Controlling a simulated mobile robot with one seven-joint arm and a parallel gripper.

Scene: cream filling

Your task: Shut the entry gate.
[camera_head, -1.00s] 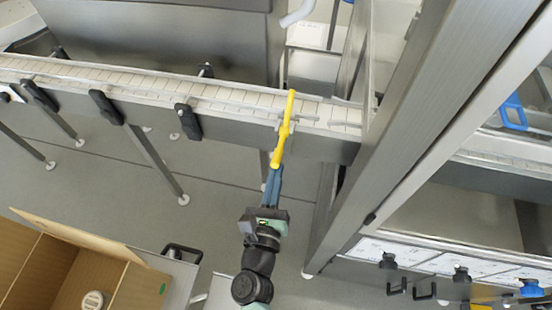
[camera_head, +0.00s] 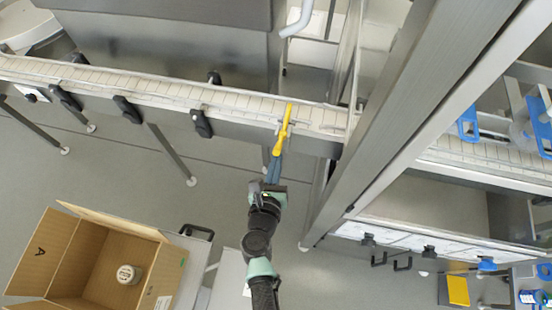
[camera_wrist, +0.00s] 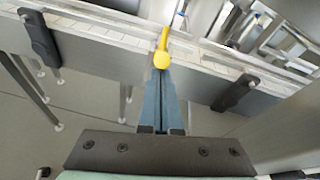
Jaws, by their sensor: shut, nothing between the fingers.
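A yellow bar, which looks like the entry gate (camera_head: 284,128), stands at the near side of the conveyor, close to its right end. Its far end reaches over the belt and its near end sticks out past the side rail. It also shows in the wrist view (camera_wrist: 162,48), with its rounded near end towards me. My gripper (camera_head: 273,163) has its blue fingers together and empty. The fingertips (camera_wrist: 161,72) are right at the bar's near end; I cannot tell whether they touch it.
The tiled conveyor (camera_head: 165,93) runs across the view, with black clamp knobs (camera_head: 201,124) along its near side. A steel frame post (camera_head: 400,110) stands close on the right. An open cardboard box (camera_head: 50,250) with a round white item inside is at lower left. Grey floor lies between.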

